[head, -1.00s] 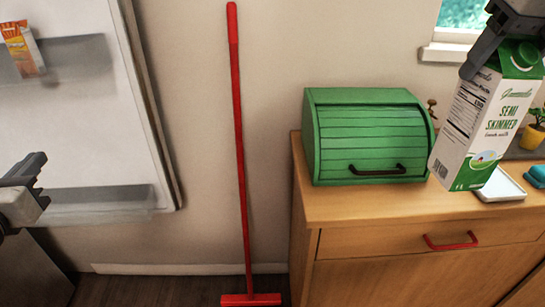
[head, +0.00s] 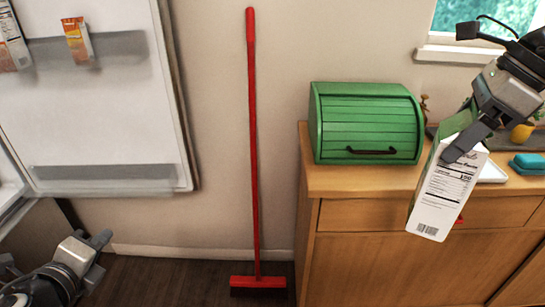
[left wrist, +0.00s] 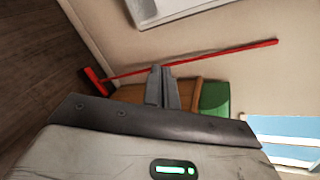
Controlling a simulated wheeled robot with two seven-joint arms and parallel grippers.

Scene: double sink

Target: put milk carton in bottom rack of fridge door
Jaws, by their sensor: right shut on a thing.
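The milk carton (head: 447,192), white and green, hangs tilted in my right gripper (head: 466,142), which is shut on its upper part. It is in front of the counter's edge, its printed side panel facing me. The open white fridge door (head: 105,105) is at the left, and its bottom rack (head: 105,178) looks empty. My left gripper (head: 102,238) is low at the left, below the door and away from the carton. In the left wrist view its fingers (left wrist: 162,88) are together with nothing between them.
Juice cartons (head: 77,40) stand in a higher door rack. A red broom (head: 253,150) leans on the wall between door and wooden cabinet (head: 390,260). A green bread box (head: 366,125), white tray (head: 490,172) and blue item (head: 527,163) are on the counter.

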